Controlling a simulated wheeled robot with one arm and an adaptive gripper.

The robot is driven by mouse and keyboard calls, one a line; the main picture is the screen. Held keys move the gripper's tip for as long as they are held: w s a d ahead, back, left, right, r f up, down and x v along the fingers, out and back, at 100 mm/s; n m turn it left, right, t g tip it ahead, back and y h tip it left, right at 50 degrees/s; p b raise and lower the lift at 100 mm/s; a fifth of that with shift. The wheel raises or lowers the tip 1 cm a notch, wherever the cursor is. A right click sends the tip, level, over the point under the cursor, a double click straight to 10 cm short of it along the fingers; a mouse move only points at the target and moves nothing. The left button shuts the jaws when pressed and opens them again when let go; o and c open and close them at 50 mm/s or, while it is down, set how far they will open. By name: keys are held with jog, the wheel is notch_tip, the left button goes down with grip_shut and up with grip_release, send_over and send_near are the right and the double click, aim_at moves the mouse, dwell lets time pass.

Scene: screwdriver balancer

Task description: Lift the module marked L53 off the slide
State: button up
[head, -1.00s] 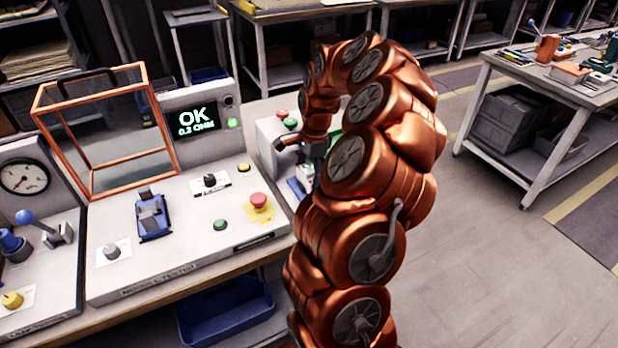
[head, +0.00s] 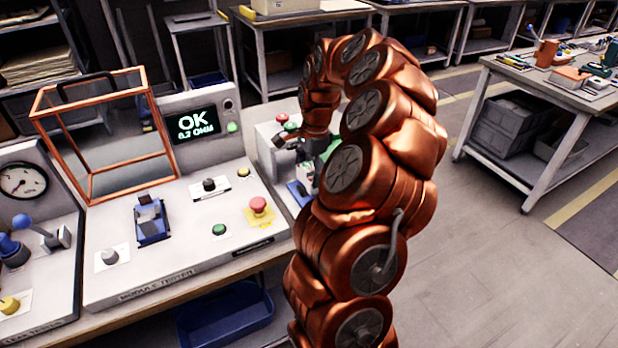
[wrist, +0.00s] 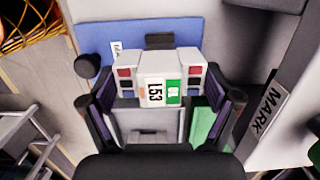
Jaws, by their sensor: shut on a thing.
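The module marked L53 (wrist: 151,92) is a white block with red and dark squares and a green label, in the middle of the wrist view. My gripper (wrist: 160,74) is shut on it, one dark finger at each side. The blue slide (wrist: 190,38) lies behind the module in that view. I cannot tell whether module and slide touch. In the head view the slide (head: 300,190) shows as a small blue patch; my arm hides most of the module and gripper there.
A sign reading MARK (wrist: 268,115) stands on the right in the wrist view, with a green part (wrist: 204,125) below the right finger. In the head view the module tester (head: 140,265) stands left of my arm, with an orange-framed guard (head: 100,140) and a screen reading OK.

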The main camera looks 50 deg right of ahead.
jog(key=shift+r, duration=0.65)
jog(key=s+a+r+b, duration=0.1)
jog(key=s+a+b, duration=0.2)
jog(key=s+a, duration=0.6)
jog(key=s, duration=0.3)
jog(key=shift+s+a+r+b, duration=0.25)
jog(key=shift+s+a+b, duration=0.1)
jog(key=shift+s+b, duration=0.05)
